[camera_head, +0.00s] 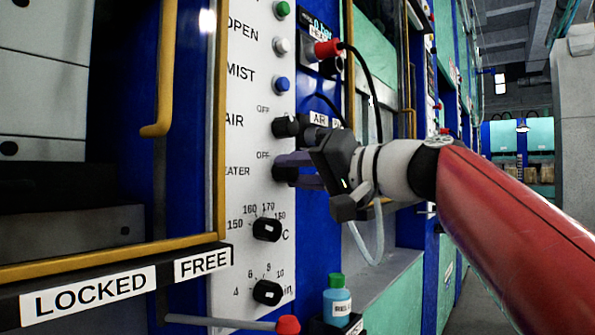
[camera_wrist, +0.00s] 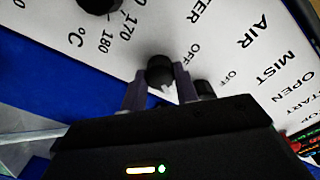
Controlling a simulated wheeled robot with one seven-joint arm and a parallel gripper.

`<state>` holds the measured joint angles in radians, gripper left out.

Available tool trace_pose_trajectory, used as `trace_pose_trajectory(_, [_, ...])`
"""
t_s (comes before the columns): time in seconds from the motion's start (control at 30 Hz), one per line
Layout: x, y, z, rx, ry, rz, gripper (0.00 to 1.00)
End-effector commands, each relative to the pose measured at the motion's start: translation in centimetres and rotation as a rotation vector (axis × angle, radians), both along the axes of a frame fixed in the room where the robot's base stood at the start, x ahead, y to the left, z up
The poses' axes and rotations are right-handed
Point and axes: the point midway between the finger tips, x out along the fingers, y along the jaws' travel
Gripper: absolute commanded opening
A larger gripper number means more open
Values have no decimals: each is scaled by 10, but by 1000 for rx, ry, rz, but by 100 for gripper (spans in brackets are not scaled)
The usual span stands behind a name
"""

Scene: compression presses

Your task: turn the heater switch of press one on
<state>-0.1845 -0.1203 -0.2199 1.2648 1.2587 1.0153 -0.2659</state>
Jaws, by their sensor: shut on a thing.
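The white control panel (camera_head: 250,200) of the press carries a column of buttons and knobs. The black heater switch (camera_head: 282,173) sits beside the cut-off label "EATER", with "OFF" printed above it. My gripper (camera_head: 300,170) reaches in from the right and is shut on this switch. In the wrist view the round black heater switch (camera_wrist: 160,71) sits between my two grey fingers (camera_wrist: 158,82). A small pale mark shows on its near side. The way the switch is turned is hard to tell. An "OFF" label is printed near it.
The black air knob (camera_head: 286,127) is just above my fingers. The temperature dial (camera_head: 267,229) and a lower dial (camera_head: 267,292) are below.

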Motion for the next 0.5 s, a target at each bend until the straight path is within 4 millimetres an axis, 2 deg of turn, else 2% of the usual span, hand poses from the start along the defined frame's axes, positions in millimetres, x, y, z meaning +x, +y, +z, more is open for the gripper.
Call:
trace_pose_trajectory(0.03, [0,0,-1,0,3,1,7])
trace_pose_trajectory(0.07, [0,0,-1,0,3,1,31])
trace_pose_trajectory(0.2, [0,0,-1,0,2,0,49])
trace_pose_trajectory(0.5, [0,-1,0,0,0,0,52])
